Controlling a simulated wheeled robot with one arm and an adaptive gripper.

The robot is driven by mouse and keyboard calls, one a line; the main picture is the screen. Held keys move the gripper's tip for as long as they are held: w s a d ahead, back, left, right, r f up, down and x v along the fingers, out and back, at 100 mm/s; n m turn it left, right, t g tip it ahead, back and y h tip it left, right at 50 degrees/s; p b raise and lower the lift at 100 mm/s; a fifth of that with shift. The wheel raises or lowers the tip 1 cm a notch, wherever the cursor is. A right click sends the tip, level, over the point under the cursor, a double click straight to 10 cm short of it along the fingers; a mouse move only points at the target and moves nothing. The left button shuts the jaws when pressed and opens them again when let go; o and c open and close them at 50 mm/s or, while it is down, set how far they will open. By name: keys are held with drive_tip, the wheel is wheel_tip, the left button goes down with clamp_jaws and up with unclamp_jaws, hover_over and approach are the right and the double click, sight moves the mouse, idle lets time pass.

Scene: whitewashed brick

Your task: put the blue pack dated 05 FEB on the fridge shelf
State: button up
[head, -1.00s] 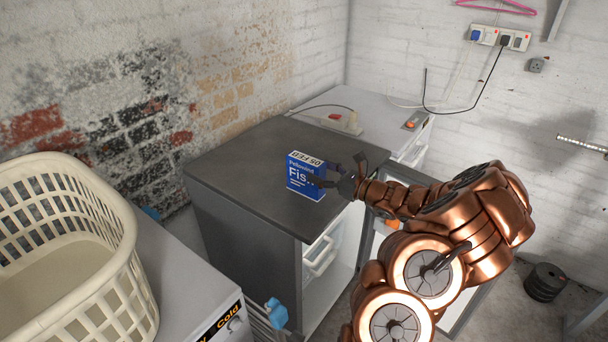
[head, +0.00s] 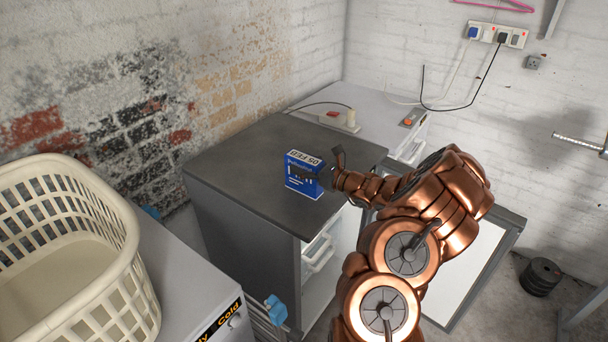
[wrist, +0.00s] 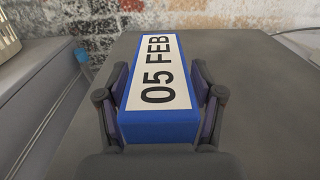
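The blue pack (head: 303,181) stands upright on the dark top of the fridge (head: 240,160). Its white label on top reads 05 FEB, clear in the wrist view (wrist: 158,75). My gripper (head: 330,170) is at the pack's right side. In the wrist view its two fingers (wrist: 160,100) stand on either side of the pack, with narrow gaps showing, so it looks open around it. The fridge door (head: 475,265) stands open on the right. A white shelf or drawer (head: 318,252) shows inside; my arm hides part of the interior.
A cream laundry basket (head: 70,240) sits on a white machine (head: 175,270) at the left. A power strip (head: 342,119) and cable lie on the white unit behind the fridge. Black weights (head: 540,276) stand on the floor at right.

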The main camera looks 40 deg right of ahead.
clamp_jaws()
idle(0.3)
drive_tip(key=shift+r, duration=0.2)
